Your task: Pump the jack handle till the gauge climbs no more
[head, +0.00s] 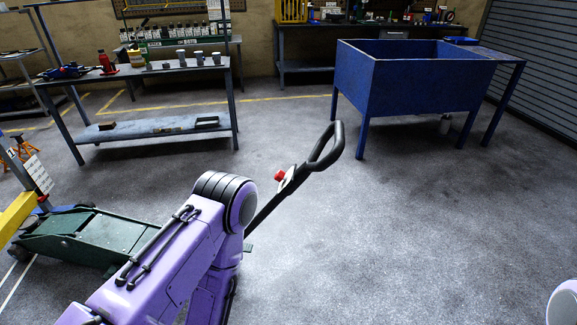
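The green trolley jack (80,236) sits on the floor at the left of the head view, partly behind my purple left arm. Its dark handle (264,211) slants up and right from behind that arm to a black loop grip (338,140). A red knob (279,176) sits on the shaft below the loop. A grey-blue post with a marked white plate (38,173) stands at the far left; I cannot tell whether it is the gauge or read it. My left gripper is hidden or outside the picture. Only a bit of my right arm shows at the lower right edge; its gripper is outside.
A yellow beam (15,217) is at the left edge by the jack. A metal workbench (140,73) with bottles and cups stands behind. A blue tub on legs (420,85) stands at the back right. The floor right of the handle is clear.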

